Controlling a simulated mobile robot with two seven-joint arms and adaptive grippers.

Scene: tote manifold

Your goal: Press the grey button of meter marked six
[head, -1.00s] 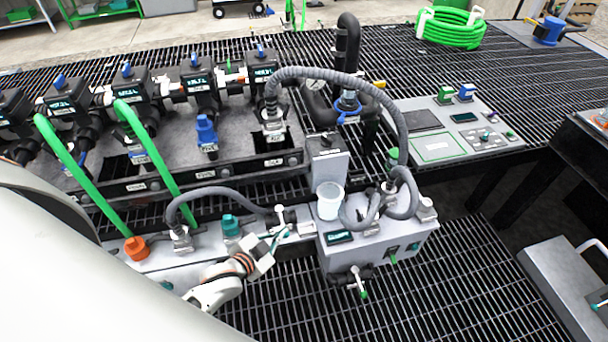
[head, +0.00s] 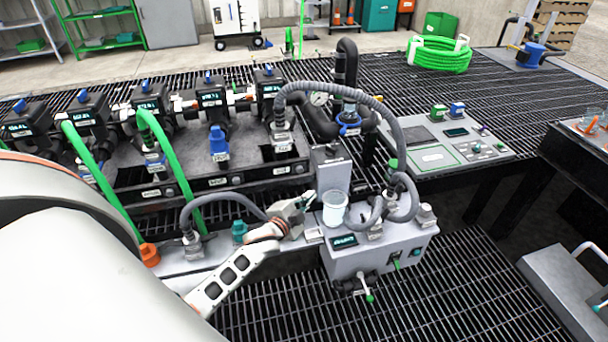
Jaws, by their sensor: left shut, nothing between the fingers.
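A row of several black meters (head: 149,97) with small lit displays and blue tops stands at the back left. Their markings are too small to read, so I cannot tell which is marked six, and I cannot make out a grey button. My left gripper (head: 306,200) is shut and empty, beside the left edge of the grey pump box (head: 375,257), just left of the white cup (head: 334,210). It is in front of the meter row and apart from it. My right gripper is not in view.
A grey corrugated hose (head: 345,87) arches from the manifold to the pump box. Two green hoses (head: 172,160) cross in front of the left meters. A grey control panel (head: 445,145) lies at the right. The grating beyond it is mostly clear.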

